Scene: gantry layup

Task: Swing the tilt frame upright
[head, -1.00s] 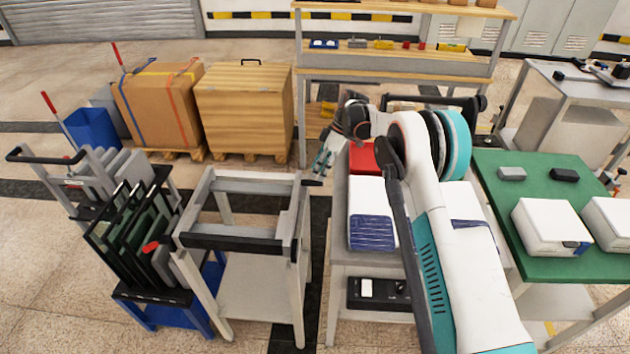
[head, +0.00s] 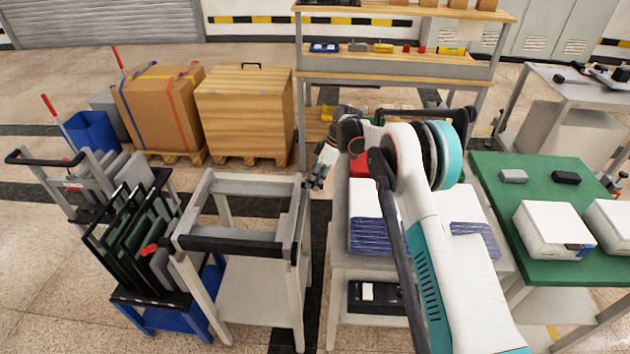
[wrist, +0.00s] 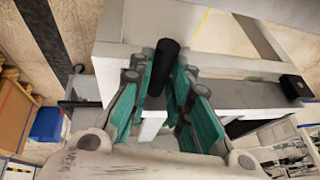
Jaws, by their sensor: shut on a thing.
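The tilt frame (head: 245,244) is a grey and black rectangular frame lying roughly flat on top of a pale stand (head: 300,305), left of centre in the head view. My gripper (head: 318,180) is at its far right corner. In the wrist view my gripper (wrist: 162,98) has its teal fingers on either side of a short black handle (wrist: 164,58) and is shut on it. The handle stands out beside the frame's pale side bar (wrist: 116,60). In the head view my gripper mostly hides the handle.
A rack of dark panels (head: 130,235) on a blue base stands close left of the stand. A grey cart with white and blue packs (head: 372,222) stands close to its right. A wooden crate (head: 245,112) and a strapped carton (head: 160,105) are behind.

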